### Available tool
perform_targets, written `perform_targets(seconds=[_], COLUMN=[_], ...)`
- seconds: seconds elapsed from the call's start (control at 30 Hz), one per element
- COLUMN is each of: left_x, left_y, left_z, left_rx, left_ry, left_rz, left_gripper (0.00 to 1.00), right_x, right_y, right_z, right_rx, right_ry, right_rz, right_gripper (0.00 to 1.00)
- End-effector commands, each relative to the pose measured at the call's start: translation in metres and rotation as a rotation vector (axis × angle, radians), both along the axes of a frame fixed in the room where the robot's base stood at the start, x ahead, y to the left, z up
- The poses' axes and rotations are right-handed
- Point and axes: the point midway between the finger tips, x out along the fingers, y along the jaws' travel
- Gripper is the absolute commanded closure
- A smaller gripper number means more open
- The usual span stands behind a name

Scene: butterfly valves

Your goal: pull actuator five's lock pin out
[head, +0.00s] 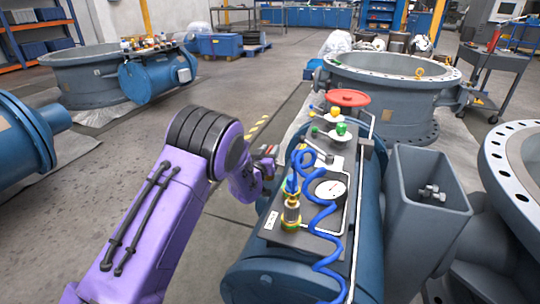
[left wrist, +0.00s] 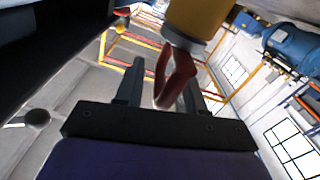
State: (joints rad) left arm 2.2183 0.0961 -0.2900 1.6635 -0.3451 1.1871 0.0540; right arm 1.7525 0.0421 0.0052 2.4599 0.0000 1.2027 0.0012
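A blue actuator (head: 250,280) carries a dark panel with a dial gauge (head: 330,189), a coiled blue hose (head: 320,219) and a red handwheel (head: 347,97). I cannot read a number on it. My left gripper (head: 267,152) is at the panel's left edge, small and partly hidden by my purple arm. In the left wrist view, its two dark fingers (left wrist: 161,92) stand apart. A red loop (left wrist: 179,76), likely the lock pin's pull, hangs between them from a yellow body with a grey end (left wrist: 197,22). The loop is nearer the right finger, with a gap to the left one.
A grey box-like bracket (head: 425,190) stands right of the actuator, with a large grey valve flange (head: 515,165) beyond it. Another valve body (head: 392,80) is behind.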

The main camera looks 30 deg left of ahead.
Motion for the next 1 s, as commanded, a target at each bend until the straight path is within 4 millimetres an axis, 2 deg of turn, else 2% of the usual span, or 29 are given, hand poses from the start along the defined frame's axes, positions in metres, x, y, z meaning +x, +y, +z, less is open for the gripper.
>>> perform_targets(seconds=[0.1, 0.37, 0.4, 0.47, 0.5, 0.7, 0.9, 1.0], left_x=[0.008, 0.009, 0.009, 0.009, 0.009, 0.01, 0.011, 0.011], left_y=[0.002, 0.002, 0.002, 0.002, 0.002, 0.001, 0.0, 0.0], left_z=[0.0, 0.001, 0.001, 0.001, 0.001, 0.004, 0.036, 0.046], left_rx=[-0.001, -0.001, -0.001, -0.001, -0.001, -0.002, -0.003, -0.003], left_ry=[0.0, 0.0, 0.0, 0.0, 0.0, -0.001, -0.002, -0.004], left_rz=[0.0, 0.001, 0.001, 0.001, 0.0, -0.001, -0.003, -0.004], left_gripper=[0.61, 0.61, 0.74, 0.94, 1.0, 1.0, 1.0, 1.0], right_x=[0.0, 0.0, 0.0, 0.0, 0.0, 0.0, 0.002, 0.003], right_y=[0.0, 0.0, 0.0, 0.0, 0.0, 0.0, -0.001, -0.002], right_z=[-0.003, -0.003, -0.003, -0.003, -0.003, 0.001, 0.029, 0.037], right_rx=[0.001, 0.001, 0.001, 0.001, 0.001, 0.001, -0.003, -0.004], right_ry=[0.001, 0.001, 0.001, 0.001, 0.001, 0.001, -0.003, -0.004], right_rz=[-0.001, -0.001, -0.001, -0.001, -0.001, 0.0, 0.001, 0.003], right_gripper=[0.63, 0.63, 0.63, 0.63, 0.63, 0.63, 0.63, 0.63])
